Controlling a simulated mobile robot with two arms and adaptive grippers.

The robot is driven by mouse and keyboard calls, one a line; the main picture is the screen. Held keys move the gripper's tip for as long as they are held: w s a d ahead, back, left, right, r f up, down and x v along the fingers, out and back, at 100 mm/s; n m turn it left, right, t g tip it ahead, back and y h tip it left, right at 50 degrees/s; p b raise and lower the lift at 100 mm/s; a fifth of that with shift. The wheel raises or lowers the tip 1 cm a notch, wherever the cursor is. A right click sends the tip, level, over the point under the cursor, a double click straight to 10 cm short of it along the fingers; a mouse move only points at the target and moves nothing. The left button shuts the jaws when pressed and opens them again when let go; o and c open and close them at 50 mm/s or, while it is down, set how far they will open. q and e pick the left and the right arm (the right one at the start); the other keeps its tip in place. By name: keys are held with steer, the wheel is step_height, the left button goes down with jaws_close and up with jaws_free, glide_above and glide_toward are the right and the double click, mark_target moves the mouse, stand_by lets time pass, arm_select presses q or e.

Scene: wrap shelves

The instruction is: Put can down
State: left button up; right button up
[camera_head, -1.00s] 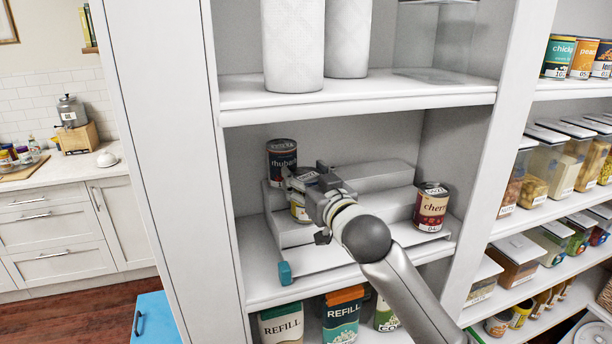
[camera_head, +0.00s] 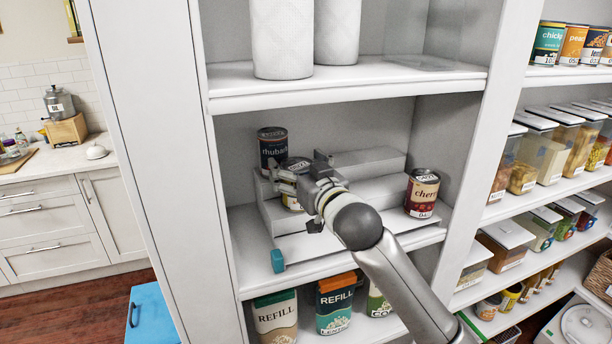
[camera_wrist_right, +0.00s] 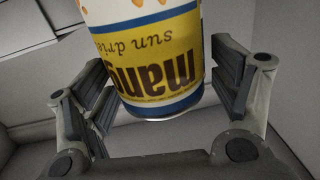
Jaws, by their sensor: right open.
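A mango can (camera_wrist_right: 150,60) with a yellow, white and blue label stands between the open fingers of my right gripper (camera_wrist_right: 160,95) in the right wrist view. In the head view the can (camera_head: 292,198) is on the stepped white riser (camera_head: 330,233), partly hidden by my right gripper (camera_head: 299,190). The fingers show a gap on each side of the can in the wrist view. A rhubarb can (camera_head: 272,150) stands behind it to the left, on a higher step. A cherry can (camera_head: 422,194) stands at the right end of the riser. My left gripper is not in view.
A shelf board (camera_head: 350,84) with white rolls (camera_head: 283,40) runs above my right arm. Refill packs (camera_head: 336,304) stand on the shelf below. The cabinet's side panels close in the bay. The riser's steps between the mango and cherry cans look free.

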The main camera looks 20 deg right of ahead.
steer(key=s+d+b, duration=0.2)
steer(key=s+b, duration=0.1)
steer(key=s, duration=0.8)
steer(key=shift+s+b, duration=0.35)
steer(key=shift+s, duration=0.05)
steer(key=shift+f, duration=0.1)
